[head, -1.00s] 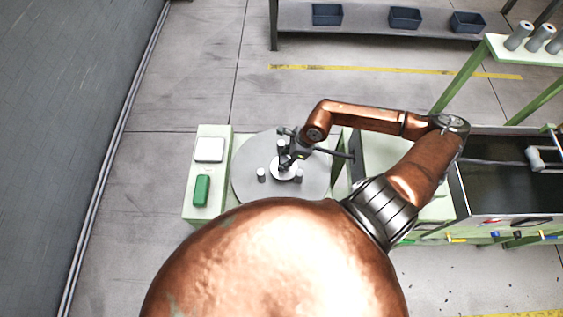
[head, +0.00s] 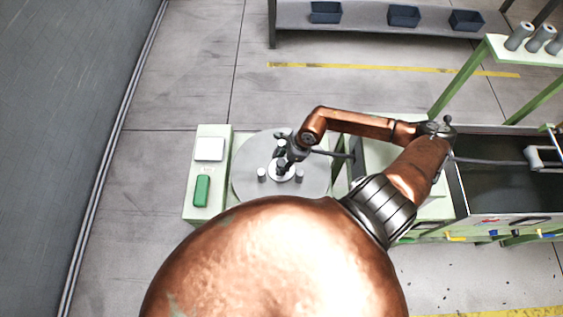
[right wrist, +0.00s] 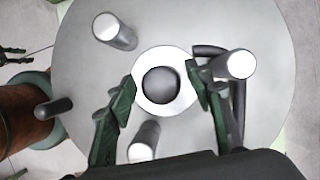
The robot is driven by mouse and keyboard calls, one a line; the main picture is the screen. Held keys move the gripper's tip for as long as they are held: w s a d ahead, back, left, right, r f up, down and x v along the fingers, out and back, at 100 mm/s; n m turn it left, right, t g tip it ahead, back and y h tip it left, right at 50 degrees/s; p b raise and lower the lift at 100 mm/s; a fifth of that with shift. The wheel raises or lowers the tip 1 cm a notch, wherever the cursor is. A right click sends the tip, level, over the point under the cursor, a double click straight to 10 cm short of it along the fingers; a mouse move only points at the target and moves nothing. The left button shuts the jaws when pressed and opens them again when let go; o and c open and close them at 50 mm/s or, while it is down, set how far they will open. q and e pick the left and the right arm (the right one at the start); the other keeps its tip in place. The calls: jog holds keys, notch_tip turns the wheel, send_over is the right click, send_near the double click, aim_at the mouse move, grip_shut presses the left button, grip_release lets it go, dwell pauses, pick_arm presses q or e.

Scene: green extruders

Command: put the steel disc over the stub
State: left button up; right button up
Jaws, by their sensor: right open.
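The steel disc (head: 272,174) is a small bright ring at the middle of a large grey round plate (head: 247,160). In the right wrist view the disc (right wrist: 146,97) looks flat, with a dark round shape, seemingly the stub (right wrist: 161,84), filling its centre. Shadow hides how high the stub stands. My right gripper (head: 283,164) is above the disc in the head view. In the right wrist view its fingers (right wrist: 160,88) are open, one on each side of the disc. My left gripper does not show in the head view.
Upright grey posts (right wrist: 114,31) stand around the disc on the plate. A dark bin (head: 500,187) lies to the right. Shelves stand behind.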

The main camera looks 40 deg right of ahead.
jog(key=shift+w+r, duration=0.1)
jog(key=shift+w, duration=0.05)
jog(key=v, duration=0.3)
jog(key=shift+d+r+b, duration=0.25)
jog(key=shift+r+b, duration=0.05)
jog(key=shift+b, duration=0.05)
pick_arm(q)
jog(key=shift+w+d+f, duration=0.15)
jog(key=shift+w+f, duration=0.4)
pick_arm(e)
jog(key=v, duration=0.8)
jog(key=shift+a+r, duration=0.1)
